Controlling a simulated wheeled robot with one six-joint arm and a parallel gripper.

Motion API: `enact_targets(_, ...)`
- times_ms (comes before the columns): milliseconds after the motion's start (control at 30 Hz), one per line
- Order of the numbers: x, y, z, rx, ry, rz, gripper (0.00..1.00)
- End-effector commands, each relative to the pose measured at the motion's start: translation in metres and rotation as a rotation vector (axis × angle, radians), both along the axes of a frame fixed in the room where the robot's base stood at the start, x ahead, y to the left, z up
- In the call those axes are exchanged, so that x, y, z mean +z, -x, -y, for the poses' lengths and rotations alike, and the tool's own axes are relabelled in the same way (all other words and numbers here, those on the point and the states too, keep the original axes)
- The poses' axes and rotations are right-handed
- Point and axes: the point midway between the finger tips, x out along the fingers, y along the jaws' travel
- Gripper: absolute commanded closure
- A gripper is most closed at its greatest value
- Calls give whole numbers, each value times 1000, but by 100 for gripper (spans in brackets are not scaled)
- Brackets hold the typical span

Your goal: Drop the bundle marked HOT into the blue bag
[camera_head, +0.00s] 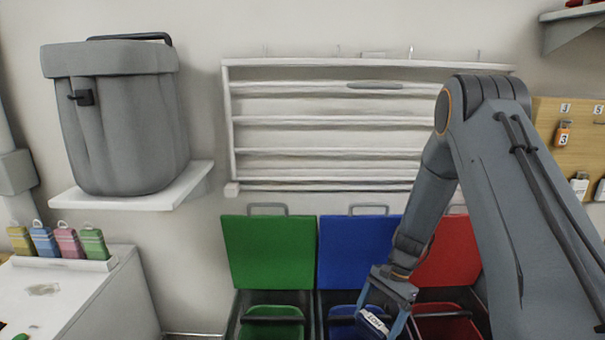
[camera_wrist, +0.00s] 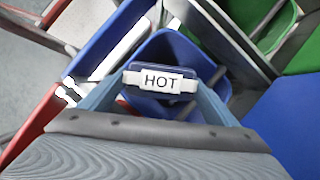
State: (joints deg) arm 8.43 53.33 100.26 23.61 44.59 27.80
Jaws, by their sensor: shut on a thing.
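My gripper (camera_head: 385,312) is shut on the bundle marked HOT (camera_head: 373,323), a small dark blue bundle with a white label band. In the wrist view the HOT bundle (camera_wrist: 160,80) sits between my fingers, its label readable. The blue bag (camera_wrist: 180,50) shows around and beyond the bundle in the wrist view. In the head view the blue bag (camera_head: 340,322) stands below the raised blue lid (camera_head: 352,250), partly hidden by my gripper and the bundle. The bundle is held over the bag's opening; its exact height above the rim is hard to tell.
A green bag (camera_head: 270,328) with a raised green lid (camera_head: 268,250) stands to the left, and a red bag (camera_head: 445,325) with a red lid (camera_head: 445,262) to the right. Slatted shelves (camera_head: 300,104) hang behind. A white cabinet (camera_head: 100,300) stands at left.

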Motion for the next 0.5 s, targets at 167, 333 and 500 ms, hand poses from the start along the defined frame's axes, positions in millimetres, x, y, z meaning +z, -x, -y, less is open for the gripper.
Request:
enact_targets(167, -2, 0, 0, 0, 0, 0, 43)
enact_targets(333, -2, 0, 0, 0, 0, 0, 7)
enact_targets(500, -2, 0, 0, 0, 0, 0, 0)
